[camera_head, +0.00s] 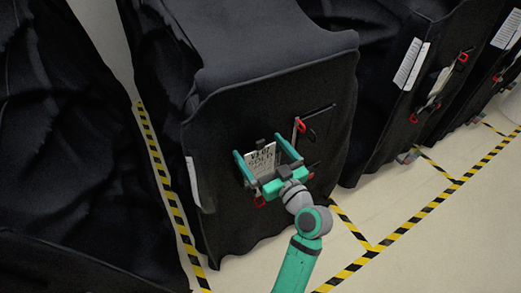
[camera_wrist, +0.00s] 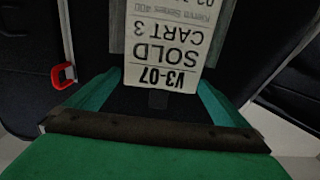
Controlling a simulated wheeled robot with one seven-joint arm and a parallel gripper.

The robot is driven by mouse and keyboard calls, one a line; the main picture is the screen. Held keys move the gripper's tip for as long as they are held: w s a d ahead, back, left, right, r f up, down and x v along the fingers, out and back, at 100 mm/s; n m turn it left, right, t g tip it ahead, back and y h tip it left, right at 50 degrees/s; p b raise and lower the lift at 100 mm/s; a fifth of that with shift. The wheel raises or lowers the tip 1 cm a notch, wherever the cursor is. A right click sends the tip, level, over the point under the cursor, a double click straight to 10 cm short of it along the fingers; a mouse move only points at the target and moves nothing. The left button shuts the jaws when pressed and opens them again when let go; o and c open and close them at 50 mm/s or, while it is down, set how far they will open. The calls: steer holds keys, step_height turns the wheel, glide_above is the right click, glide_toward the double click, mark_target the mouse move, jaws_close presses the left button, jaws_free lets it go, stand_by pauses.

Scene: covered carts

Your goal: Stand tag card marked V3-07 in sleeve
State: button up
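The white tag card (camera_wrist: 165,45) reads V3-07, SOLD, CART 3 and appears upside down in the wrist view. In the head view the card (camera_head: 262,159) is at the front face of the middle covered cart. A grey strip (camera_wrist: 117,28) shows along the card's edge; I cannot tell whether it is the sleeve, or whether the card is inside one. My gripper (camera_head: 258,146) is open, with its green fingers wide apart on either side of the card. In the wrist view neither finger of my gripper (camera_wrist: 158,77) visibly touches the card.
The middle cart's black cover (camera_head: 255,105) carries a red clip (camera_head: 300,126) on a dark bar and a white sheet (camera_head: 193,180) at its left edge. Another covered cart (camera_head: 385,110) stands to the right. Yellow-black tape (camera_head: 430,208) marks open floor at the lower right.

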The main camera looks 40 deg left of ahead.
steer(key=shift+d, duration=0.1)
steer(key=v, duration=1)
steer(key=shift+s+d, duration=0.15)
steer(key=shift+d, duration=0.15)
steer(key=shift+f, duration=0.1)
steer(key=s+d+f+m+t+h, duration=0.3)
steer(key=d+f+m+h, duration=0.35)
steer(key=f, duration=0.25)
steer(key=s+d+f+m+t+h, duration=0.3)
steer(key=d+f+m+h, duration=0.3)
steer(key=f, duration=0.3)
steer(key=s+d+r+t+h, duration=0.1)
steer(key=s+d, duration=0.3)
steer(key=s, duration=0.5)
steer(key=s+d+r+t+h, duration=0.1)
steer(key=s+d+r+h, duration=0.1)
steer(key=s+d, duration=0.3)
steer(key=s+m+h, duration=0.1)
steer(key=s, duration=0.3)
steer(key=shift+s+d+r, duration=0.2)
steer(key=shift+s+r, duration=0.05)
steer(key=shift+r, duration=0.05)
